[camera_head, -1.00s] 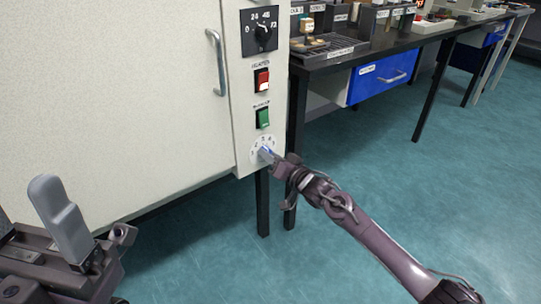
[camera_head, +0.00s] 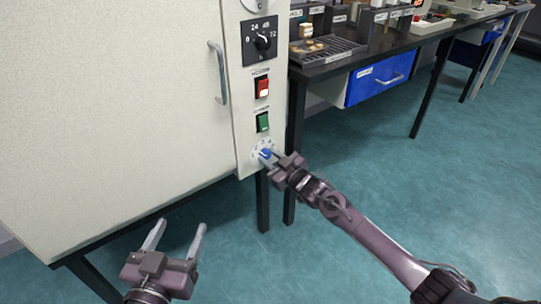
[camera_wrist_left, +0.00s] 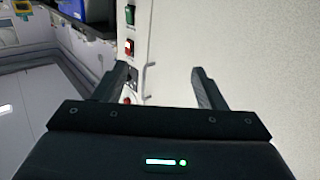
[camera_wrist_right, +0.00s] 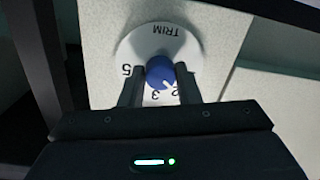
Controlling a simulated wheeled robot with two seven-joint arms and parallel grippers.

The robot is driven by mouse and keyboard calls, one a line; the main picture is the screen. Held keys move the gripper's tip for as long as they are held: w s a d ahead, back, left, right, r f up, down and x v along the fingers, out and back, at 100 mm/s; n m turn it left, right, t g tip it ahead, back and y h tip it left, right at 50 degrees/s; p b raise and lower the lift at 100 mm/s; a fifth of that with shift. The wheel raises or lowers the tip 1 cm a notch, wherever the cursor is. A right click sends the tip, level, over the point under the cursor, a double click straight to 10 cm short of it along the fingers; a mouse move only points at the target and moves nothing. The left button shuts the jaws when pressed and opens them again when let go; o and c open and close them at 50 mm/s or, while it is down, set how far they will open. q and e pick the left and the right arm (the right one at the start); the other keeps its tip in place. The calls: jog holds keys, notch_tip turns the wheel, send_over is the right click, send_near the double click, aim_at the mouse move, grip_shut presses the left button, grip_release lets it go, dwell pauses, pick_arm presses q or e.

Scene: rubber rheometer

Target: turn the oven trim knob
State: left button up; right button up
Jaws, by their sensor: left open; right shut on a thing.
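The oven trim knob is a small blue knob (camera_head: 266,153) on a round white numbered dial at the bottom of the oven's control strip. In the right wrist view the blue knob (camera_wrist_right: 160,71) sits on the white dial marked TRIM (camera_wrist_right: 184,42), with its white pointer mark toward the 2 and 3. My right gripper (camera_head: 270,156) is shut on the knob, one finger on each side of it, as the right wrist view (camera_wrist_right: 160,82) also shows. My left gripper (camera_head: 178,236) is open and empty, low in front of the oven door.
The white oven (camera_head: 110,100) has a door handle (camera_head: 219,72), a black timer dial (camera_head: 262,42), a red switch (camera_head: 262,87) and a green switch (camera_head: 262,122) above the knob. A black bench (camera_head: 350,52) with a blue drawer (camera_head: 377,79) stands to the right. The floor is clear.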

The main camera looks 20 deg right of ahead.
jog(key=n, duration=0.3)
jog(key=shift+n+p, duration=0.4)
pick_arm(q)
jog(key=s+f+g+y, duration=0.1)
jog(key=s+f+g, duration=0.2)
jog(key=f, duration=0.5)
jog(key=shift+a+f+g+y, duration=0.2)
jog(key=shift+f+g+y, duration=0.15)
jog(key=shift+g, duration=0.45)
pick_arm(e)
jog(key=shift+n, duration=0.8)
jog(key=o, duration=1)
jog(key=shift+h, duration=0.3)
jog(key=shift+c, duration=0.2)
jog(key=shift+s, duration=0.1)
pick_arm(q)
jog(key=s+a+f+g+y+p, duration=0.2)
jog(key=s+f+g, duration=0.4)
jog(key=s+f, duration=0.3)
jog(key=shift+a+f, duration=0.15)
jog(key=shift+a, duration=0.3)
pick_arm(e)
jog(key=v, duration=0.7)
jog(key=shift+s+d, duration=0.2)
jog(key=shift+s, duration=0.1)
pick_arm(q)
jog(key=shift+y, duration=0.25)
